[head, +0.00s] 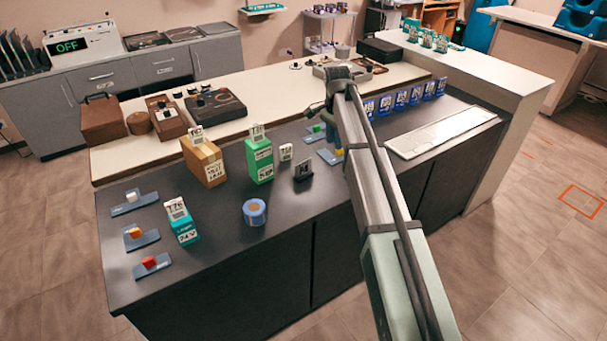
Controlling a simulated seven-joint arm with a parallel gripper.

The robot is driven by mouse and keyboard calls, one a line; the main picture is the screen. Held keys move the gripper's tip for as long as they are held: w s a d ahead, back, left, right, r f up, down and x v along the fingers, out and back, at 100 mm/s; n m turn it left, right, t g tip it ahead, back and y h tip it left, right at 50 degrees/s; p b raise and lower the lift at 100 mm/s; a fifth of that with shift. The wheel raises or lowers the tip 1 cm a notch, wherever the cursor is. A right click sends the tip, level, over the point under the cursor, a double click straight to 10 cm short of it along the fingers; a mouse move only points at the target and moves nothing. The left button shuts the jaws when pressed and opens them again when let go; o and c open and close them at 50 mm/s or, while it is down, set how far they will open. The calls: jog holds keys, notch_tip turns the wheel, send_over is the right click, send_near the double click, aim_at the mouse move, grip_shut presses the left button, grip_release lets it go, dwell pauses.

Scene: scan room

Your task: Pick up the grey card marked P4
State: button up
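A small dark grey upright piece with a pale marking (303,170) stands on the dark counter (330,215), left of my arm; it may be the grey card, but its marking is too small to read as P4. A small whitish card (286,152) stands just behind it, also unreadable. My arm crosses the counter from the lower right to its far side. The small dark end of my gripper (316,108) shows left of the wrist, above the back of the counter and well apart from both cards. Its fingers are too small to tell open from shut.
A green box (259,160), a brown box (203,160) and a teal box (181,222) stand left, with a blue roll (254,212) in front. Blue cards (401,100) line the right rear behind a pale panel (441,132). My arm hides part of the counter. The front centre is clear.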

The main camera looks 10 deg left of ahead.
notch_tip(320, 180, up, 4)
jog(key=n, duration=0.1)
send_over(303, 163)
jog(key=shift+w+f, duration=0.2)
jog(key=shift+f, duration=6.5)
jog(key=shift+c, duration=0.2)
grip_shut()
